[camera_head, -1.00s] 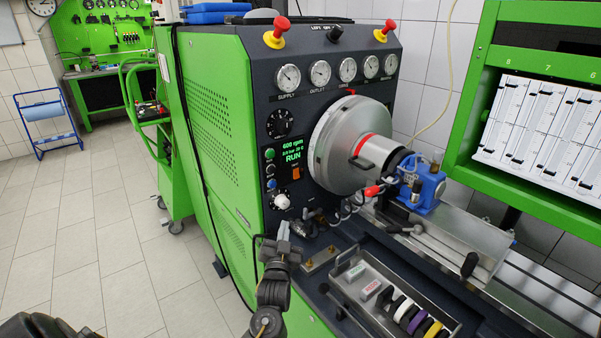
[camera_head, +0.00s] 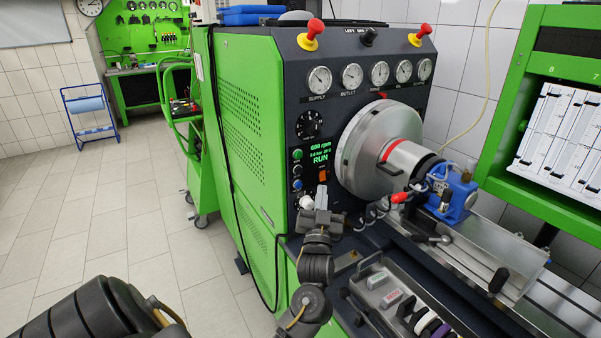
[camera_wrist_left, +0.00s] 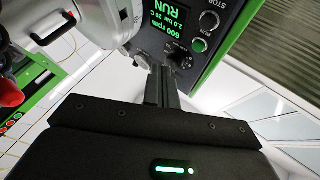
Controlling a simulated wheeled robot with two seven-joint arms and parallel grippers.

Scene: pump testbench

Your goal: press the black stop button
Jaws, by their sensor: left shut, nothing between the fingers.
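The black stop button (camera_head: 297,169) sits on the dark panel of the green testbench, between a green button (camera_head: 297,154) above and a blue one (camera_head: 297,184) below. In the left wrist view the panel is upside down, and the stop button (camera_wrist_left: 209,20) shows beside its STOP label, with the green RUN button (camera_wrist_left: 198,46) near it. My left gripper (camera_head: 321,189) is shut and empty. In the head view its tips overlap the panel right of and below the stop button; contact cannot be told. In the wrist view its tips (camera_wrist_left: 157,68) point toward the panel. My right gripper is out of view.
The lit display (camera_head: 320,155) reads 600 rpm and RUN. An orange switch (camera_head: 322,177) and a white knob (camera_head: 307,202) are close to my fingers. The round metal chuck (camera_head: 372,150) juts out to the right. A tray (camera_head: 362,302) lies below. Open floor is at the left.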

